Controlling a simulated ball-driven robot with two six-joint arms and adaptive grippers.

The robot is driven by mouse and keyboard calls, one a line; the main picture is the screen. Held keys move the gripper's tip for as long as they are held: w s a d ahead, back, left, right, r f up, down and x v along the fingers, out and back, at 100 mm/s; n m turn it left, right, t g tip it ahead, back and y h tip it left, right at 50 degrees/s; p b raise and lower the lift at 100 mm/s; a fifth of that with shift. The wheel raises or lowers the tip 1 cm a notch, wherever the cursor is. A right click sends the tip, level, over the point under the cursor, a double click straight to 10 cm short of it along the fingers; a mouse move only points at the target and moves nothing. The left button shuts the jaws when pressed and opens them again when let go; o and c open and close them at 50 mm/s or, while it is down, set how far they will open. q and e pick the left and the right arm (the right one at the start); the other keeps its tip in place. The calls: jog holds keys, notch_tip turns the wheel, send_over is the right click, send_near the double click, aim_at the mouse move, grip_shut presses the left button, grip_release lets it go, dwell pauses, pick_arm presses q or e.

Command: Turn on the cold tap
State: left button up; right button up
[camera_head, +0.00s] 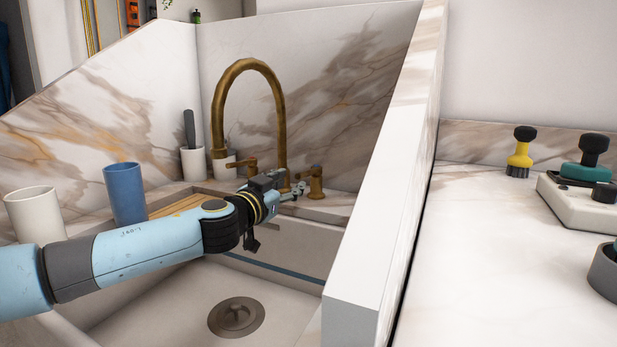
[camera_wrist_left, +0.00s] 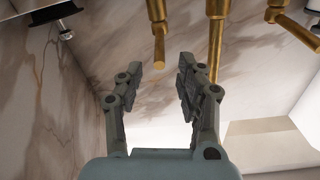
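A brass tap with a tall curved spout (camera_head: 250,68) stands at the back of the marble sink. One brass lever handle (camera_head: 316,184) is to the right of the spout, and another handle (camera_head: 252,163) is to its left. I cannot read hot or cold marks on them. My left gripper (camera_head: 298,189) is just left of the right handle. In the left wrist view my left gripper (camera_wrist_left: 162,76) is open and empty. One brass handle (camera_wrist_left: 158,38) lies just beyond its fingertips, apparently untouched. The spout's pipe (camera_wrist_left: 216,40) and the other handle (camera_wrist_left: 292,24) are farther right. My right gripper is out of view.
The sink basin has a round drain (camera_head: 236,316). A blue cup (camera_head: 125,193) and a white cup (camera_head: 34,214) stand at the left. A high marble side wall (camera_head: 375,220) separates the sink from the counter (camera_head: 490,260) on the right.

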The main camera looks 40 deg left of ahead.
aim_at(315, 169)
pick_arm(q)
jog(key=p+x, duration=0.1)
jog(key=x, duration=0.7)
jog(key=shift+w+f, duration=0.1)
jog(key=shift+w, duration=0.3)
grip_shut()
